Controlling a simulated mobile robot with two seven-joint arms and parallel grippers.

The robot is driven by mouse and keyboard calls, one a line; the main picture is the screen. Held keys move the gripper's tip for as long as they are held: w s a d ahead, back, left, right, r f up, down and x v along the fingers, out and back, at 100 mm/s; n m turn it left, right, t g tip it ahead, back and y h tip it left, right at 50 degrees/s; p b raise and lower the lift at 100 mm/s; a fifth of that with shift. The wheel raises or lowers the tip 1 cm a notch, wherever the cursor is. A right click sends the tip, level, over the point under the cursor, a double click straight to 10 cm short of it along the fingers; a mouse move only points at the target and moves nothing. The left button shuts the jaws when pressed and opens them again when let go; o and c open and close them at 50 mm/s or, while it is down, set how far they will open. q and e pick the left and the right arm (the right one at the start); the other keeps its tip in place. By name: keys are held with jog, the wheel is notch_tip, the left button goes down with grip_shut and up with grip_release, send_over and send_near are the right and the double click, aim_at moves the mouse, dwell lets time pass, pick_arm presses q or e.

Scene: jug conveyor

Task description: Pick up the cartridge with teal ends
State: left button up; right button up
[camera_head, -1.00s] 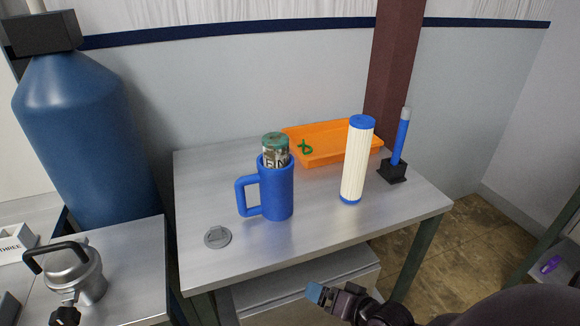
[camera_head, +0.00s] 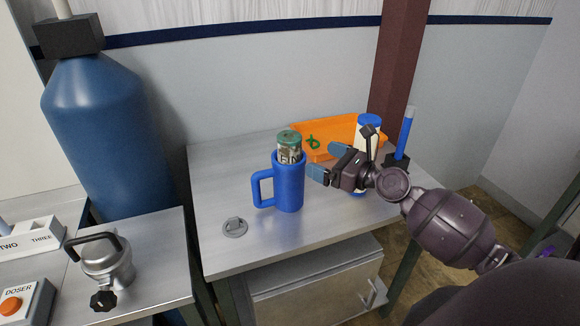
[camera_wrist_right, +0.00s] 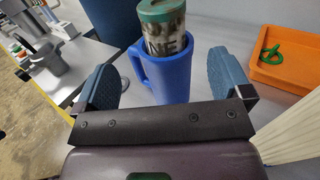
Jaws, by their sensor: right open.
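The cartridge with a teal-green end (camera_head: 289,146) stands upright in a blue mug (camera_head: 289,186) on the metal table. Its printed middle shows above the rim; its lower part is hidden in the mug. In the right wrist view the cartridge (camera_wrist_right: 162,30) and mug (camera_wrist_right: 165,76) lie ahead, between and beyond the fingertips. My right gripper (camera_head: 329,162) is open and empty, just right of the mug and near the cartridge's height. Its fingers (camera_wrist_right: 168,85) are spread wide in the wrist view. My left gripper is not in view.
A white cartridge with blue ends (camera_head: 368,123) stands behind my right gripper, partly hidden. An orange tray (camera_head: 313,155) with a green item lies at the back. A blue stick in a black holder (camera_head: 407,132) stands right. A grey disc (camera_head: 235,227) lies front left.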

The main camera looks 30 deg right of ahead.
aim_at(300, 149)
jog(key=x, duration=0.3)
jog(key=p+x, duration=0.1)
jog(key=x, duration=0.1)
jog(key=shift+w+r, duration=0.25)
jog(key=shift+w, duration=0.15)
jog(key=x, duration=0.4)
jog(key=shift+w+a+f, duration=0.1)
jog(key=shift+w+f, duration=0.15)
jog(key=shift+w, duration=0.2)
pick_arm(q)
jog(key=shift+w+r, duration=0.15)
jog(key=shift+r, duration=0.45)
pick_arm(e)
jog(key=shift+w+a, duration=0.1)
jog(key=c, duration=1.3)
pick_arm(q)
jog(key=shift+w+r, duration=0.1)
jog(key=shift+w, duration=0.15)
